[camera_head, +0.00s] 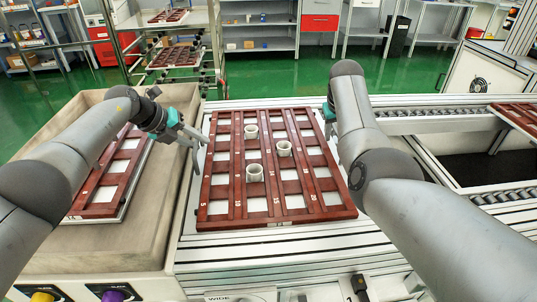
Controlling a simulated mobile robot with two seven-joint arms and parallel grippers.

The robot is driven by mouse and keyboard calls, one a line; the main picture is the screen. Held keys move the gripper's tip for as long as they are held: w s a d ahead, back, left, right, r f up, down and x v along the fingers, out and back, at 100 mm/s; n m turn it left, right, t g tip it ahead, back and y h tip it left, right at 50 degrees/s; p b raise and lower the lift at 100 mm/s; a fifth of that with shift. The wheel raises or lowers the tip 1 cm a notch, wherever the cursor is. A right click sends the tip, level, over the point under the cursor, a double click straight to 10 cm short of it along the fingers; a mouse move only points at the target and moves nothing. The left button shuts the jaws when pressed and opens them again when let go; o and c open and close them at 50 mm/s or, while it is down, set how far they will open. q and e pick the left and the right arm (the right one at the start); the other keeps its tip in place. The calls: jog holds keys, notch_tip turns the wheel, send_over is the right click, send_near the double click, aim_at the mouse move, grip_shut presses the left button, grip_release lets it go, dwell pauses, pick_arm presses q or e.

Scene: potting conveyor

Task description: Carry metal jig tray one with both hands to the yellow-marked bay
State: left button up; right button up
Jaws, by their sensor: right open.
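A jig tray (279,219) with a red-brown grid over pale metal lies flat on the conveyor in front of me. Three small white cups stand in its cells: one near the back (251,131), one right of centre (284,148) and one near the middle (254,172). My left gripper (198,152) is at the tray's left edge; whether its fingers touch or hold the tray is unclear. My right gripper (331,131) is open at the tray's back right edge, partly hidden by my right arm. I cannot make out a tray number or a yellow-marked bay.
A similar tray (92,209) lies in a beige basin (139,256) at left, partly behind my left arm. Another tray (521,116) is at the far right on a roller conveyor (425,113). A trolley with trays (177,54) stands behind.

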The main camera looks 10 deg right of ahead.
pick_arm(q)
jog(key=shift+d+f, duration=0.1)
jog(key=shift+f, duration=0.05)
pick_arm(e)
jog(key=shift+f, duration=0.2)
pick_arm(q)
jog(key=c, duration=0.4)
pick_arm(e)
jog(key=c, duration=0.4)
pick_arm(q)
grip_shut()
pick_arm(e)
grip_shut()
jog(key=shift+w+d+r, duration=0.1)
